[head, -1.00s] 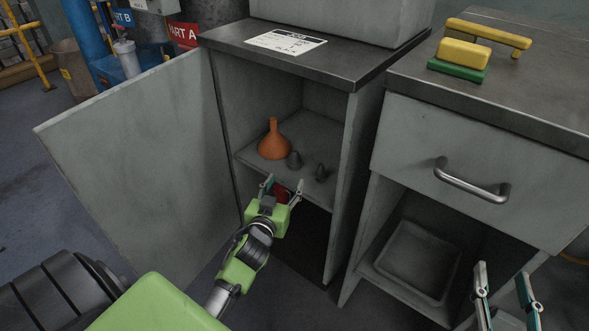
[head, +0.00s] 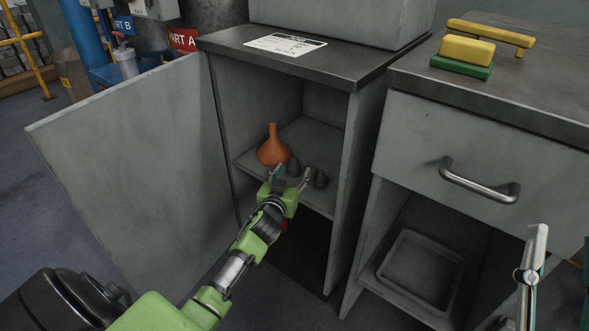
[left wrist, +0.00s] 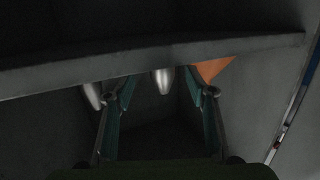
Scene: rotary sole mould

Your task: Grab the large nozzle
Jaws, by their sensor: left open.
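The large nozzle (head: 293,167), a dark grey cone, stands on the cabinet shelf just right of the orange funnel (head: 272,148). A smaller grey nozzle (head: 320,178) stands further right. My left gripper (head: 291,177) is open at the shelf's front edge, its fingers on either side of the large nozzle's line and not closed on it. In the left wrist view the large nozzle (left wrist: 163,80) shows between the fingertips (left wrist: 158,92), with the smaller nozzle (left wrist: 93,95) outside one finger and the funnel (left wrist: 213,68) by the other. My right gripper (head: 531,270) is at the lower right.
The cabinet door (head: 130,170) stands open on the left. The shelf edge (left wrist: 150,65) lies close to the left gripper. A grey tray (head: 420,270) sits in the right cabinet, below a drawer handle (head: 480,183). A yellow and green block (head: 463,58) lies on top.

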